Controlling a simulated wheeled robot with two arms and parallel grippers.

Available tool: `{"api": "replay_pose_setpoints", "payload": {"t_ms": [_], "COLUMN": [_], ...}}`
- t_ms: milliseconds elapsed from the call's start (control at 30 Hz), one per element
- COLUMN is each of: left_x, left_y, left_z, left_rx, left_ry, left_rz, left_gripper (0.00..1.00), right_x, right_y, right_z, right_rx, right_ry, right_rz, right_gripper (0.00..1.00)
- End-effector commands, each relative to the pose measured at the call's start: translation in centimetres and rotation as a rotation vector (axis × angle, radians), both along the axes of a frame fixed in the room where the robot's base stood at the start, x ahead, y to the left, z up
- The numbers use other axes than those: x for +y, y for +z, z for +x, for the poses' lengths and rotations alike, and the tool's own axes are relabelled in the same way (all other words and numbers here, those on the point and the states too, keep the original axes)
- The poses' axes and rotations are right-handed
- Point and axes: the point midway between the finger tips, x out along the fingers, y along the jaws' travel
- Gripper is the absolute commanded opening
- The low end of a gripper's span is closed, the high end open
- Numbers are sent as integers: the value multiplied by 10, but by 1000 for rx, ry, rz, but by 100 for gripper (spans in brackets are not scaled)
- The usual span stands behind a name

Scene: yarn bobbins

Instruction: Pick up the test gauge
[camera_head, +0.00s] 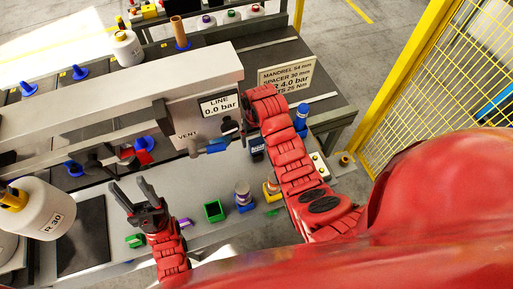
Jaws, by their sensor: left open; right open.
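A small dark device with a bluish face (257,150) stands beside my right forearm, below the line readout; it may be the test gauge, but it is too small and partly covered to be sure. My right arm reaches up past it, and my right gripper (231,129) is at the front of the machine, near the blue handle (216,147) by the VENT label. Its dark fingers are small and hard to make out; nothing shows held in them. My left gripper (138,199) is open and empty above the front of the bench, its fingers spread, well left of the device.
The machine beam carries a LINE 0.0 bar readout (218,105). A large R 30 bobbin (40,207) is at left. A yellow fence (430,80) stands right.

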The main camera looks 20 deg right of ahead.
Motion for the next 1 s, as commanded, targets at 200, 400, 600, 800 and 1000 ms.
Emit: {"api": "replay_pose_setpoints", "payload": {"t_ms": [200, 400, 600, 800, 1000], "left_x": [0, 0, 0, 0, 0], "left_y": [18, 31, 36, 35, 35], "left_z": [0, 0, 0, 0, 0], "left_rx": [0, 0, 0, 0, 0], "left_ry": [0, 0, 0, 0, 0], "left_rz": [0, 0, 0, 0, 0], "left_gripper": [50, 50, 50, 50, 50], "right_x": [0, 1, 0, 0, 0], "right_y": [-11, -36, -50, -53, -53], "right_z": [-4, -5, -4, -4, -4], "right_rx": [6, 3, 0, -1, -1], "right_ry": [1, 1, 1, 1, 1], "right_rz": [0, 1, 1, 0, 1], "right_gripper": [100, 100, 100, 100, 82]}}
